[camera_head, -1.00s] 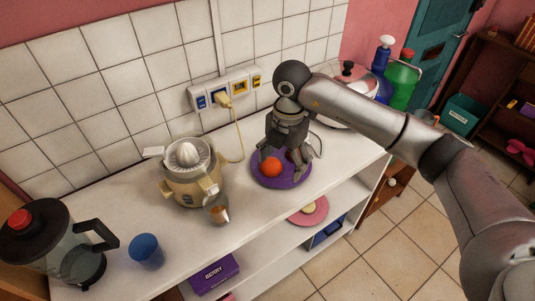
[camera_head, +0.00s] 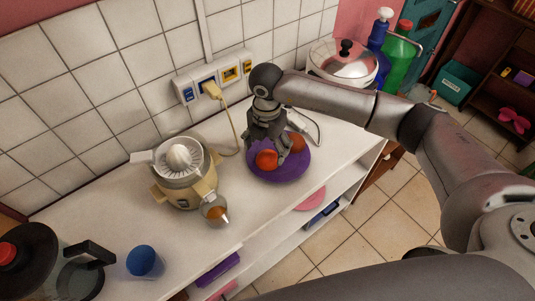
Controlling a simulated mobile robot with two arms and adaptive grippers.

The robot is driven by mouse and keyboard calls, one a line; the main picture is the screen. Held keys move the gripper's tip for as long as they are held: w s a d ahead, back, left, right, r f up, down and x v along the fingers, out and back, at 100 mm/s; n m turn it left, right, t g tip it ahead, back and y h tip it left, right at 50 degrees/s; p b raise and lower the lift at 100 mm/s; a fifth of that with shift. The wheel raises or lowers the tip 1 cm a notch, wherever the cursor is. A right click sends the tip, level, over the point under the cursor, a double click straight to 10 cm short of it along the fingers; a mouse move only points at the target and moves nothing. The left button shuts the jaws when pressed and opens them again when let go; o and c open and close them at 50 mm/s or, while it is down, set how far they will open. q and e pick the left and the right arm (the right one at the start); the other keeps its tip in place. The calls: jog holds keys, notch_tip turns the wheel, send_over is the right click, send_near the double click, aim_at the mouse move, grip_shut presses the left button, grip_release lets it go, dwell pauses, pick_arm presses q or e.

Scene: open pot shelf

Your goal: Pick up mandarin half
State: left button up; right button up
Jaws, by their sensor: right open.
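A purple plate (camera_head: 282,172) stands on the white counter. On it are an orange-red mandarin half (camera_head: 265,160) at the left and another orange piece (camera_head: 297,143) at the right, partly behind my gripper. My right gripper (camera_head: 272,148) points down over the plate with its fingers apart, close to the front piece. I cannot tell whether the fingers touch it. My left gripper is not in view; a dark arm part of mine crosses the bottom right.
A cream citrus juicer (camera_head: 183,175) stands left of the plate, its spout towards the front edge. A blue cup (camera_head: 144,262) and a dark jug (camera_head: 85,270) stand front left. A lidded pot (camera_head: 343,65) and bottles stand behind at the right. Shelves lie below the counter.

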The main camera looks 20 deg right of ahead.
aim_at(268, 154)
notch_tip(268, 154, down, 4)
jog(key=shift+d+r+p, duration=0.15)
jog(key=shift+r+p, duration=0.05)
jog(key=shift+p, duration=0.3)
jog(key=shift+c, duration=0.7)
jog(key=c, duration=0.5)
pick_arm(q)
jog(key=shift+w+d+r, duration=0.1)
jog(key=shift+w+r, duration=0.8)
pick_arm(e)
jog(key=c, duration=0.3)
jog(key=shift+c, duration=0.2)
